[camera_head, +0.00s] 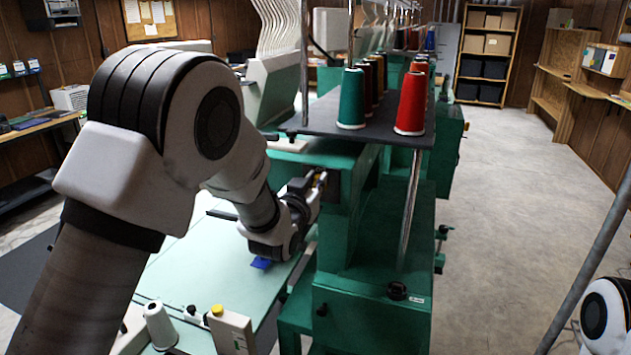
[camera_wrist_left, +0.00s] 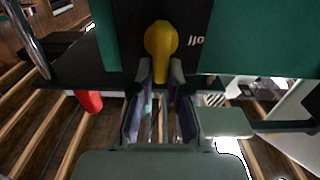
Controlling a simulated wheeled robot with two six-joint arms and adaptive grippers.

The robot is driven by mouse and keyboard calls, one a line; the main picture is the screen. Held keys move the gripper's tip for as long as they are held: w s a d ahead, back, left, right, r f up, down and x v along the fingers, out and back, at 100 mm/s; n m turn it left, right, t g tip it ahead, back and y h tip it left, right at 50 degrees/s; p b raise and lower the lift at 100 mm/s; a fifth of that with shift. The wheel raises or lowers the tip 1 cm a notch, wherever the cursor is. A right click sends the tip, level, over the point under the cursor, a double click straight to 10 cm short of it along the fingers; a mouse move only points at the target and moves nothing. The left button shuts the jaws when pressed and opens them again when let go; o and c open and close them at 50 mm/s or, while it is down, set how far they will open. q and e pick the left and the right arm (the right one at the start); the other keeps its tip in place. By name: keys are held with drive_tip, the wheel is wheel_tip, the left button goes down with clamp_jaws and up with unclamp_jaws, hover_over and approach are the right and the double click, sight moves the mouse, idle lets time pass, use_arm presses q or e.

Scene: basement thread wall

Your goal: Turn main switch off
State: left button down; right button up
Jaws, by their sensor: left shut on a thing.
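The main switch is a yellow rotary knob (camera_wrist_left: 160,40) on a black plate (camera_wrist_left: 125,30), with small white lettering to its right in the left wrist view. In the head view the dark plate (camera_head: 334,186) is on the end of the green machine (camera_head: 350,235). My left gripper (camera_head: 316,183) reaches it from the left. In the left wrist view my left gripper (camera_wrist_left: 161,74) has its fingertips on both sides of the knob's lower part, shut on it. The fingers hide part of the knob. My right gripper is out of view.
A dark shelf above the switch holds thread cones, including a green cone (camera_head: 351,99) and a red cone (camera_head: 411,104). A metal post (camera_head: 411,205) stands right of the switch. A pale green table (camera_head: 205,275) lies below my left arm. The floor (camera_head: 530,180) at right is clear.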

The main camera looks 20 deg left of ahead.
use_arm(q)
drive_tip(key=a+f+n+b, duration=0.1)
drive_tip(key=n+b, duration=0.2)
drive_tip(key=n, duration=0.3)
drive_tip(key=a+n+b, duration=0.1)
drive_tip(key=n+b, duration=0.3)
drive_tip(key=n, duration=0.2)
drive_tip(key=f+n+b, duration=0.1)
drive_tip(key=n+b, duration=0.2)
drive_tip(key=n, duration=0.2)
drive_tip(key=shift+a+f+n+b, duration=0.3)
drive_tip(key=shift+a+n, duration=0.1)
idle(0.4)
drive_tip(key=c, duration=1.1)
unclamp_jaws()
drive_tip(key=shift+w+f, duration=0.1)
drive_tip(key=shift+c, duration=0.2)
